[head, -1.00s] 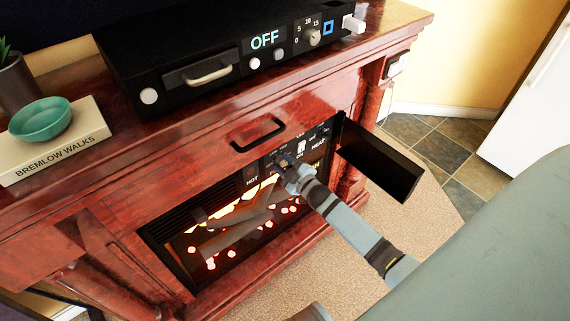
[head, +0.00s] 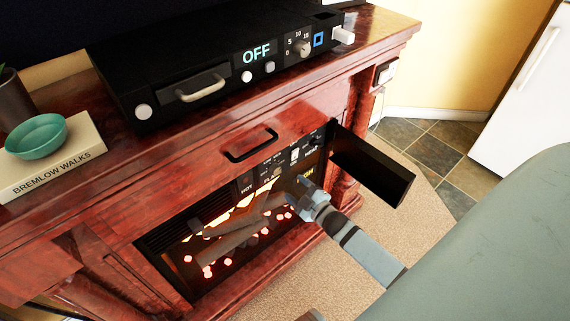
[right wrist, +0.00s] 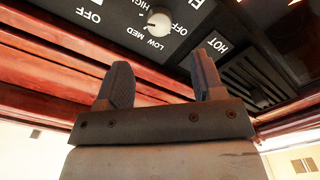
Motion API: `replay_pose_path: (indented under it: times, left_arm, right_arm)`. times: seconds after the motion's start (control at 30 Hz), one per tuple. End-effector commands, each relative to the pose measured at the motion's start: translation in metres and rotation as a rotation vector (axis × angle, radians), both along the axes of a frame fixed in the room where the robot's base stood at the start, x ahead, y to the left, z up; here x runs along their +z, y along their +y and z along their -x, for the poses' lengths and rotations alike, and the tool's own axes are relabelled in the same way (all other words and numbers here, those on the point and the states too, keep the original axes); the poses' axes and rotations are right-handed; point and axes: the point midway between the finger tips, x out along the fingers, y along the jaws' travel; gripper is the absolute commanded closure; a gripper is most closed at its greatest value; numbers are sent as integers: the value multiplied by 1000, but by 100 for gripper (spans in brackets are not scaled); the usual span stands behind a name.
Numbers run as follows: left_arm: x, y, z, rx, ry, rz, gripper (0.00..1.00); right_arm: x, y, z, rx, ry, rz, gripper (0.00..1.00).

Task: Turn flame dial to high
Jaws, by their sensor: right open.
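The flame dial is a small pale round knob (right wrist: 158,21) on the black control panel, ringed by the words OFF, HIGH, MED and LOW in the right wrist view. I cannot tell which mark it points at. In the head view the panel (head: 243,184) sits behind the open flap above the glowing logs, and my right gripper (head: 288,184) is just in front of it, hiding part of the lettering. In the right wrist view the right gripper (right wrist: 162,72) has its two fingers apart with nothing between them; the dial lies beyond the fingertips. My left gripper is not in view.
The open black flap (head: 372,168) sticks out to the right of my right gripper. A black handle (head: 250,146) is on the mantel front above the panel. A black device (head: 190,75) showing OFF stands on top, with a teal bowl (head: 36,137) on a book at left.

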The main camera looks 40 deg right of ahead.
Motion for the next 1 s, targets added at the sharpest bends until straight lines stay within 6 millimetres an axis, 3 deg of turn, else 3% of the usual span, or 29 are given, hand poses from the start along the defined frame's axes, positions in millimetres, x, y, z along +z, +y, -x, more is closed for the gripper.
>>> replay_pose_path:
  times: [0.1,0.3,1.0]
  left_arm:
    - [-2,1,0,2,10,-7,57]
    - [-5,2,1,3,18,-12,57]
    - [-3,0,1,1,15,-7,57]
  right_arm:
    - [1,-2,25,-1,2,0,38]
    - [1,-4,47,0,0,0,38]
    - [0,-4,52,-1,-1,0,38]
